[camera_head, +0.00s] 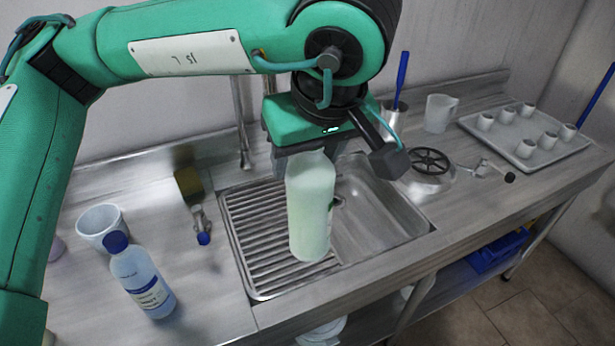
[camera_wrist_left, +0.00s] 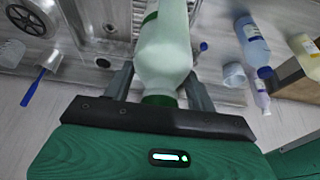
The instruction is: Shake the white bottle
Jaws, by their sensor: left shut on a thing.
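The white bottle (camera_head: 311,207) is pale, slightly greenish, and hangs nearly upright, held up in front of the sink and its ribbed drainboard. My left gripper (camera_head: 306,151) is shut on its upper end, from above. In the left wrist view the bottle (camera_wrist_left: 165,50) runs between the two fingers of the gripper (camera_wrist_left: 158,90), with a green part at its near end. The bottle's top is hidden by the gripper in the head view. My right gripper is in neither view.
The sink basin (camera_head: 377,215) lies behind and right of the bottle. A blue-capped bottle (camera_head: 141,278) and a white cup (camera_head: 101,225) stand on the left counter. A tray (camera_head: 561,150) with several small cups is at the far right, near a mug (camera_head: 439,113).

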